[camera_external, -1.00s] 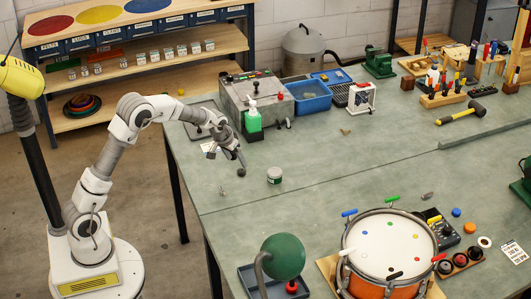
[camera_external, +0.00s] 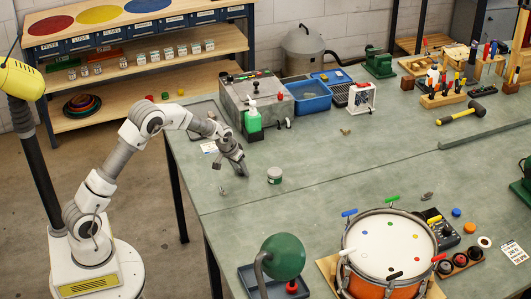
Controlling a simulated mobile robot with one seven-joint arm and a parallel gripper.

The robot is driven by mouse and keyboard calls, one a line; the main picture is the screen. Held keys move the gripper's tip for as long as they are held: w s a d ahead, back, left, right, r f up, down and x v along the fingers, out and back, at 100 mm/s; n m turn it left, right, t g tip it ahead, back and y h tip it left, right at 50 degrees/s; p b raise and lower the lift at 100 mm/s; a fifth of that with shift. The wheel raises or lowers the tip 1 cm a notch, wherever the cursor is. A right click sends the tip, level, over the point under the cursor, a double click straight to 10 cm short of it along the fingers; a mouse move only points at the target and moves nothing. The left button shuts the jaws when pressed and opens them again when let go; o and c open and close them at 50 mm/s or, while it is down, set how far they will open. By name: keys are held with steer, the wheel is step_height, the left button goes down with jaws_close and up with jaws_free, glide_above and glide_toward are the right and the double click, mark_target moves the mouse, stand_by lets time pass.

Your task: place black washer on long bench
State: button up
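My gripper (camera_external: 230,168) is low over the left part of the long green-grey bench (camera_external: 310,215), left of a small green-and-white tin (camera_external: 274,175). Its dark fingers are small in the picture, and I cannot tell their opening or whether anything is between them. I cannot make out the black washer with certainty; it may be hidden at the fingers. A small greyish piece (camera_external: 221,190) lies on the bench just in front of the gripper.
The bench middle is largely clear.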

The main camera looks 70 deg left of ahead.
mark_target(240, 171)
jaws_close()
steer(key=shift+r, duration=0.1)
step_height(240, 171, up, 4)
steer(key=shift+f, duration=0.1)
steer(key=s+d+r+p, duration=0.1)
steer(key=s+d+r, duration=0.1)
steer(key=d+r, duration=0.7)
steer(key=s+d+f+m+p, duration=0.1)
steer(key=s+d+f+m, duration=0.1)
steer(key=s+d, duration=0.3)
steer(key=s+d+f+m+h+p, duration=0.1)
steer(key=s+d+f+m+p, duration=0.1)
steer(key=s+d, duration=0.3)
steer(key=s+d+f+m+h+p, duration=0.1)
steer(key=s+d+f+m+p, duration=0.1)
steer(key=s+d+f, duration=0.2)
steer(key=shift+s+d+f+t, duration=0.15)
steer(key=shift+s+d, duration=0.05)
steer(key=shift+d, duration=0.35)
steer(key=shift+s+d+f+t, duration=0.1)
steer(key=shift+s+d+t, duration=0.1)
steer(key=shift+d, duration=0.3)
